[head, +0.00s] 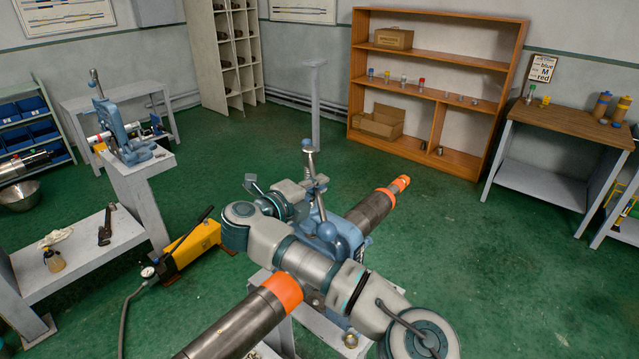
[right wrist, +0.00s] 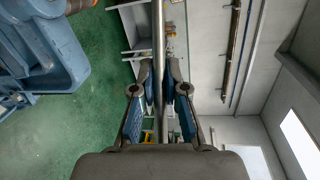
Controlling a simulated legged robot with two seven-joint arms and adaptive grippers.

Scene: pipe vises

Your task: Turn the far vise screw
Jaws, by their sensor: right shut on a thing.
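A blue pipe vise (head: 325,228) stands in the middle of the head view, partly hidden behind my right arm. Its upright screw (head: 308,158) rises above it with a rounded top. My right gripper (head: 303,186) is beside this screw. In the right wrist view my right gripper (right wrist: 159,75) is shut on a grey metal bar (right wrist: 159,35), which runs between its blue-padded fingers. Blue vise casting (right wrist: 50,45) shows at the left there. A second blue vise (head: 118,145) stands on a pedestal at the left of the head view. My left gripper is out of view.
A dark pipe with orange ends (head: 240,325) runs diagonally under my right arm, its far part (head: 372,210) beyond the middle vise. A yellow hydraulic pump (head: 190,248) with a hose sits on the floor. A wooden shelf (head: 455,125) stands behind.

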